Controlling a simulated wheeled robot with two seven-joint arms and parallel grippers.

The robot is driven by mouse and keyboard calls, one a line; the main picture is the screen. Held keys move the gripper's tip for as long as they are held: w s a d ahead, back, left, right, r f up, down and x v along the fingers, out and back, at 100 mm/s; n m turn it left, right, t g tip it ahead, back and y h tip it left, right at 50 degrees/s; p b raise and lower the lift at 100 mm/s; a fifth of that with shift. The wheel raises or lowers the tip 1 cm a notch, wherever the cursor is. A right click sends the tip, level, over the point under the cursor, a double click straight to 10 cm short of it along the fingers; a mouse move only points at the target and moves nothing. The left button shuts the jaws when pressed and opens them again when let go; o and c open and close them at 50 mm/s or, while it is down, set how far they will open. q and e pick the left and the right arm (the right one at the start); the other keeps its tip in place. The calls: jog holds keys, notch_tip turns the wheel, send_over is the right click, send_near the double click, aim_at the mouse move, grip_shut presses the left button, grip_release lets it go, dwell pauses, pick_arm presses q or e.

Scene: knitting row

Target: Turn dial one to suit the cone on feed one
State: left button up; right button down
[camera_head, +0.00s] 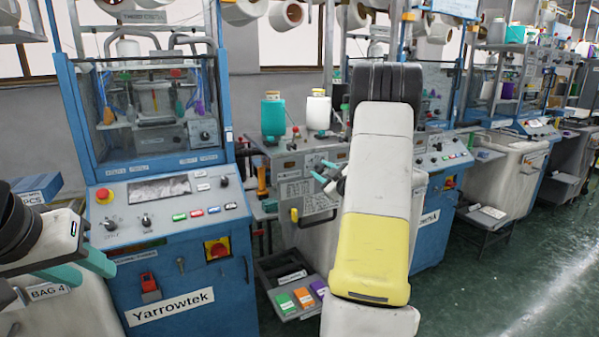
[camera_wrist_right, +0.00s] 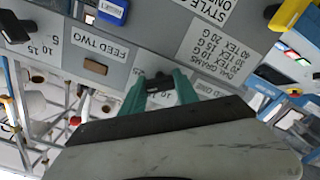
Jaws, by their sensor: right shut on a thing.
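A teal cone (camera_head: 273,115) and a white cone (camera_head: 318,110) stand upright on the grey cabinet in the middle; their markings are too small to read. My right gripper (camera_head: 326,177) is at this cabinet's front panel. In the right wrist view its teal fingers (camera_wrist_right: 160,88) are shut on a black dial knob (camera_wrist_right: 159,82), beside a partly hidden label ending in "ONE". A second black dial (camera_wrist_right: 14,28) is by the FEED TWO label (camera_wrist_right: 96,47). My left gripper (camera_head: 82,267) is open and empty at the lower left.
A chart label (camera_wrist_right: 217,48) pairs tex with dial grams. A blue Yarrowtek machine (camera_head: 185,275) with a control panel stands at left. Below the cabinet, a tray (camera_head: 313,310) holds green, orange and purple blocks.

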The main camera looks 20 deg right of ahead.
jog(key=shift+n, duration=1.2)
jog(key=shift+f, duration=0.1)
jog(key=c, duration=0.9)
grip_release()
jog(key=shift+s, duration=0.1)
jog(key=s, duration=0.7)
jog(key=shift+s+d, duration=0.3)
